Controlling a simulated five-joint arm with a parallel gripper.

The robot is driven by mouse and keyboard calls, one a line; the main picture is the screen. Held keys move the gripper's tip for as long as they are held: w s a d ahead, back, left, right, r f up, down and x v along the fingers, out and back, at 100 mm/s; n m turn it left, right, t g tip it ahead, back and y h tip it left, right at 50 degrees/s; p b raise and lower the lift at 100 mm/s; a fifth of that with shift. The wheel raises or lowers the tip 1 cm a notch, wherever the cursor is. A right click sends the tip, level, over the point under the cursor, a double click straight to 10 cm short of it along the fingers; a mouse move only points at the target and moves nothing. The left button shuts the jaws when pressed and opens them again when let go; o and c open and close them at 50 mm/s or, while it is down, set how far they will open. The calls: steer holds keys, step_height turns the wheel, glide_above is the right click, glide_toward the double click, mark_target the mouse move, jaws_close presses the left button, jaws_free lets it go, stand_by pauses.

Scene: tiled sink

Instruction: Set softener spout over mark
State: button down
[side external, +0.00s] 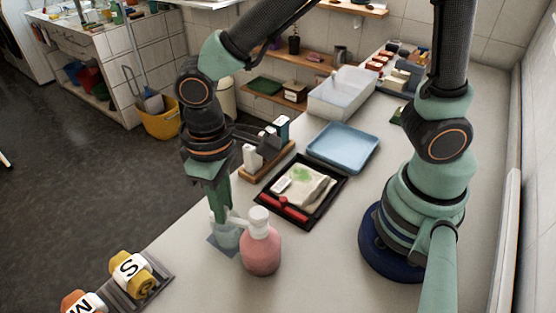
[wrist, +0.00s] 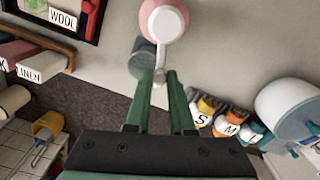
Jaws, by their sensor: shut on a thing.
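The softener bottle (side external: 261,251) is pink with a white pump top and stands upright on the counter. Its white spout (wrist: 160,75) points left in the side view, toward my gripper (side external: 223,212). In the wrist view, my gripper (wrist: 159,84) is shut on the spout, one green finger on each side. A greyish translucent cup (side external: 228,236) stands beside the bottle, below the spout and fingers. It also shows in the wrist view (wrist: 142,58). A dark grey-blue square (side external: 216,246), possibly the mark, lies flat around the cup's base and is partly hidden by it.
A black tray (side external: 263,182) with a packet and red item lies behind the bottle, with a blue tray (side external: 342,148) beyond. Counter right of the bottle is clear.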

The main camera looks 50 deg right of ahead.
steer(key=shift+w+d+r+m, duration=0.1)
steer(key=shift+d+m, duration=0.4)
steer(key=shift+m, duration=0.5)
steer(key=shift+w+d+m, duration=0.1)
steer(key=shift+d+m, duration=0.4)
steer(key=shift+m, duration=0.5)
steer(key=c, duration=0.8)
jaws_free()
steer(key=shift+o, duration=0.2)
step_height(320, 180, up, 12)
steer(key=w+d+t, duration=0.1)
steer(key=d+t, duration=0.4)
steer(key=d, duration=1.4)
steer(key=shift+r+t, duration=0.25)
steer(key=shift+t, duration=0.05)
